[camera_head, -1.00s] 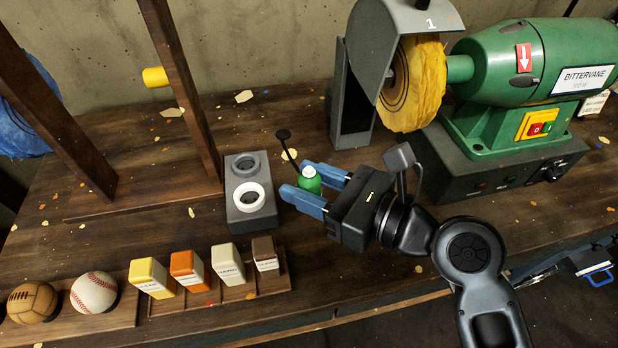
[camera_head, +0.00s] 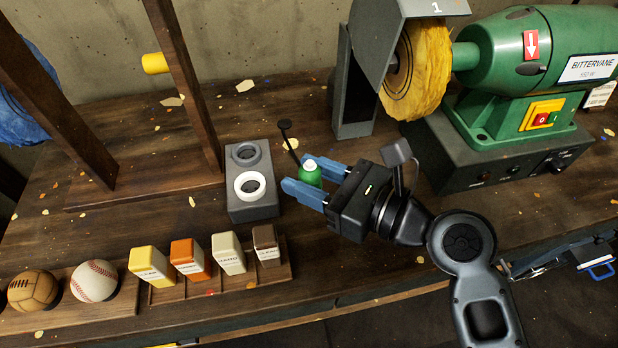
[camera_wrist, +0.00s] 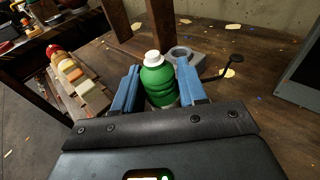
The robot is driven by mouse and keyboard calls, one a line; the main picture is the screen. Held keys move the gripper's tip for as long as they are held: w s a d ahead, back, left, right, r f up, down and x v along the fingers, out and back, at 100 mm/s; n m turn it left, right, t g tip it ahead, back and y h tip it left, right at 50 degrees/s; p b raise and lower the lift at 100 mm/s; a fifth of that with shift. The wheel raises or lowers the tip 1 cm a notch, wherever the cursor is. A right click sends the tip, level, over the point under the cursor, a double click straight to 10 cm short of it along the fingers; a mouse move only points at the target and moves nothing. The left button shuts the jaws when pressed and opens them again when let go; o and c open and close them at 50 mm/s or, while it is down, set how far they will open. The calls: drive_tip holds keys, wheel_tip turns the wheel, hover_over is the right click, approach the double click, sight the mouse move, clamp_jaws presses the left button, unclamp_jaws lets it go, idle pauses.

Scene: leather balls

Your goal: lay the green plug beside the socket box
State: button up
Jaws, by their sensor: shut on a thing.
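The green plug (camera_head: 311,175), with a white top, stands roughly upright between the blue fingers of my gripper (camera_head: 303,179). It also shows in the wrist view (camera_wrist: 158,85), with my gripper (camera_wrist: 158,72) shut on its sides. The grey socket box (camera_head: 252,207) sits on the bench just left of my fingertips, with a gap between. Its top has a white ring socket and a dark grey ring socket. In the wrist view the box (camera_wrist: 196,66) is partly hidden behind the plug and a finger. The plug's underside is hidden, so I cannot tell whether it touches the bench.
A thin black rod with a knob (camera_head: 285,124) rises behind the plug. A green grinder (camera_head: 530,60) with a yellow wheel stands at right. Coloured blocks (camera_head: 189,259) and balls (camera_head: 94,281) line the front left.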

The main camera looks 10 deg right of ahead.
drive_tip(key=w+p, duration=0.3)
drive_tip(key=w, duration=0.4)
drive_tip(key=f, duration=0.1)
drive_tip(key=f+b, duration=0.1)
drive_tip(key=f, duration=0.3)
drive_tip(key=shift+d+f, duration=0.2)
drive_tip(key=shift+d, duration=0.05)
drive_tip(key=shift+f+b, duration=0.7)
drive_tip(key=shift+f, duration=1.6)
drive_tip(key=shift+f, duration=0.15)
drive_tip(key=o, duration=0.7)
